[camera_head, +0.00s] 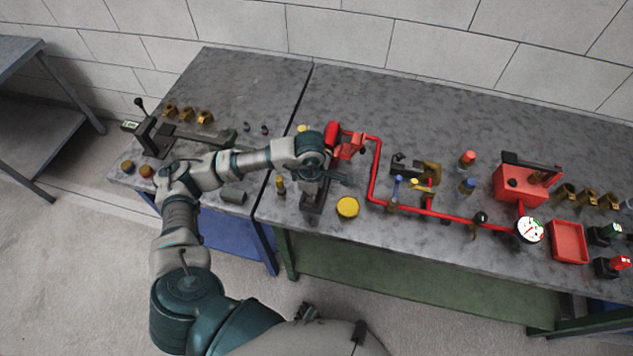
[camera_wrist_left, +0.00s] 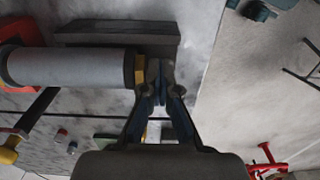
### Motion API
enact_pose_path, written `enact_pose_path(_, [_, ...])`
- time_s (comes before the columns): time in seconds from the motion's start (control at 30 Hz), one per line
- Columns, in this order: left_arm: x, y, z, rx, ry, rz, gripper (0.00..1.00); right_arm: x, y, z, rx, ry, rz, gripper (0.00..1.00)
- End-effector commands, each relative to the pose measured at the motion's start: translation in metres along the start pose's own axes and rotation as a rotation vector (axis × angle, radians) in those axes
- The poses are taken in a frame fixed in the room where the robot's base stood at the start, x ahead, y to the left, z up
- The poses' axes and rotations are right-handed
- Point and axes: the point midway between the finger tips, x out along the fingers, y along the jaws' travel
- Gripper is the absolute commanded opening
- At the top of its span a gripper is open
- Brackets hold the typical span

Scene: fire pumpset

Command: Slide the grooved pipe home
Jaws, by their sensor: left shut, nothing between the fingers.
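A light grey pipe (camera_wrist_left: 65,68) with a brass-coloured end band (camera_wrist_left: 140,70) shows in the left wrist view. It lies in front of a dark block (camera_wrist_left: 120,33), with its left end at a red part (camera_wrist_left: 18,32). My left gripper (camera_wrist_left: 160,70) is shut and empty, its fingertips right beside the banded end; I cannot tell if they touch it. In the head view my left gripper (camera_head: 330,177) is over the front of the bench, near a dark stand (camera_head: 314,201) and the red fitting (camera_head: 345,143). My arm hides the pipe there. My right gripper is out of view.
Red piping (camera_head: 374,170) runs right along the bench to a white gauge (camera_head: 530,229) and a red box (camera_head: 519,184). A yellow disc (camera_head: 347,207) lies near the front edge. A vise (camera_head: 152,136) and brass fittings stand at left. The bench's back strip is clear.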

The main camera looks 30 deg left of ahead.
Motion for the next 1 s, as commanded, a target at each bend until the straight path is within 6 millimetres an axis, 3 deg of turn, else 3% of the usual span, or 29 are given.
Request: enact_pose_path(1.0, [0.0003,0.0100,0.0001,0.000,0.000,0.001,0.00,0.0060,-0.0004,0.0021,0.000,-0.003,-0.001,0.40])
